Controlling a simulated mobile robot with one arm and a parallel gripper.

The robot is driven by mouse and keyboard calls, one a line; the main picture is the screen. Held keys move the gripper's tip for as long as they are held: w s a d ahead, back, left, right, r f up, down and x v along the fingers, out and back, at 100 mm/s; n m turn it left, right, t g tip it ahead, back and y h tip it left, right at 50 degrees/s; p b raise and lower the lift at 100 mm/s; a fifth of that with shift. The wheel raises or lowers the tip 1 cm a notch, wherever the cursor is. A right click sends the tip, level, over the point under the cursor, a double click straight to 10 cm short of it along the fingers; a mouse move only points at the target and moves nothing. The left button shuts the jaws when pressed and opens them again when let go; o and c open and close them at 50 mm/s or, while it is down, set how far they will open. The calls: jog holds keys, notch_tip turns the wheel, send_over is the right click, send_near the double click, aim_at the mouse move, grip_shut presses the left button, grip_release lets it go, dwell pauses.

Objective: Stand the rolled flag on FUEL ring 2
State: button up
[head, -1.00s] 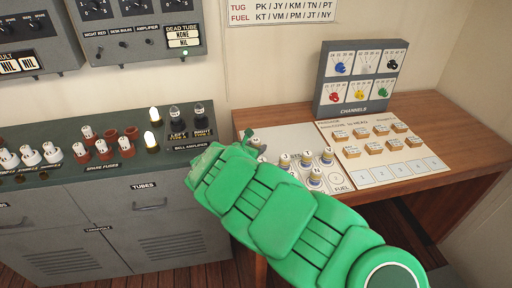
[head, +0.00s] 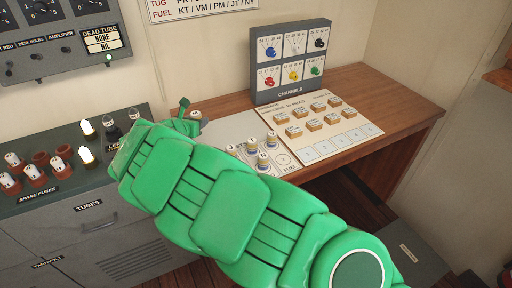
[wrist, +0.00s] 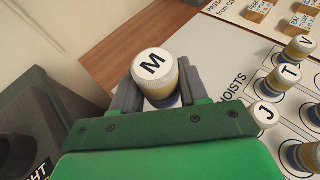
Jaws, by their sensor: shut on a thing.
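A rolled flag marked M (wrist: 155,75) is held upright between the two fingers of my gripper (wrist: 153,98). Its cap is white, with a tan and blue body below. I cannot read ring numbers.
Several other rolled flags stand on the board, among them T (wrist: 286,75), V (wrist: 301,46) and J (wrist: 265,113). A card with wooden blocks (head: 313,125) and the grey channels box (head: 291,62) are farther right. A grey tube cabinet (head: 95,235) stands left.

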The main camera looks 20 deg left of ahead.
jog(key=w+d+r, duration=0.3)
jog(key=w+d, duration=0.6)
jog(key=d, duration=0.2)
jog(key=w+d+r, duration=0.4)
jog(key=w+d, duration=0.5)
jog(key=d, duration=0.2)
jog(key=w+d+r, duration=0.2)
jog(key=w+d, duration=0.1)
jog(key=d, duration=1.1)
jog(key=w+d+r, duration=0.2)
jog(key=w+d, duration=0.2)
jog(key=d, duration=0.9)
jog(key=n+g+y, duration=1.3)
jog(key=n, duration=0.4)
send_over(283, 159)
notch_tip(283, 159, down, 13)
jog(key=shift+s+f, duration=0.1)
jog(key=shift+f, duration=3.85)
